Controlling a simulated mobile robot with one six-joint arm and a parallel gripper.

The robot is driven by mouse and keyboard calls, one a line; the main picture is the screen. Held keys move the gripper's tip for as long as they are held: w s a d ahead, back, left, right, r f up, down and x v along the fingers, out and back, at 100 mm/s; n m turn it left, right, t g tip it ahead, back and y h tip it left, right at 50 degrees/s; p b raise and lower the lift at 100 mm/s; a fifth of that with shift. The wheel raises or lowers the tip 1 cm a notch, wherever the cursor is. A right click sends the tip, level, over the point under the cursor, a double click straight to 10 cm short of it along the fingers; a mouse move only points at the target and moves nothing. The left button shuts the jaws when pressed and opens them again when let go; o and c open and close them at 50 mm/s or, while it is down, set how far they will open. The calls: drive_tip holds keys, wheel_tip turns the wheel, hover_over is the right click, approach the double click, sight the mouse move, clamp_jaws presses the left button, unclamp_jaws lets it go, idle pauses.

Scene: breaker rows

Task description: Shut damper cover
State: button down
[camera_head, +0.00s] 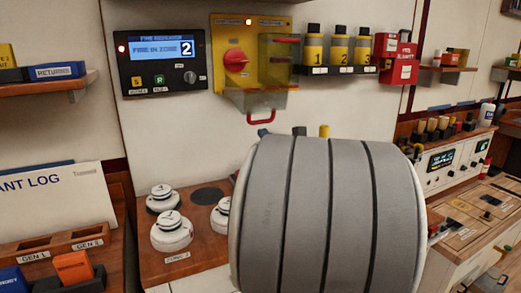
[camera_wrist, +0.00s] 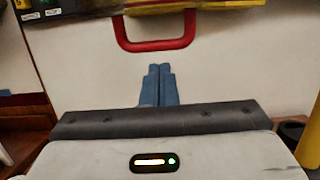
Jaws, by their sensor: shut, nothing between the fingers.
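The damper cover (camera_head: 277,65) is a see-through, yellowish cover on the right part of a yellow panel (camera_head: 225,25). The red knob (camera_head: 236,61) beside it is in plain view. A clear lower part juts out below the panel, with a red handle (camera_head: 261,119) hanging from it. The handle also shows in the wrist view (camera_wrist: 156,46), across the top. My gripper (camera_wrist: 158,70) has blue fingers, shut together and empty, just below the handle in the picture. I see no contact with it. In the head view my grey arm hides most of the gripper.
A black fire display (camera_head: 160,60) reading zone 2 is left of the panel. Yellow bottles (camera_head: 338,50) on a shelf and a red box (camera_head: 396,60) are to the right. White round detectors (camera_head: 171,232) stand on the wooden counter (camera_head: 160,270) below. The wall under the handle is bare.

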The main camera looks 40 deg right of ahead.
drive_tip(key=shift+r, duration=0.35)
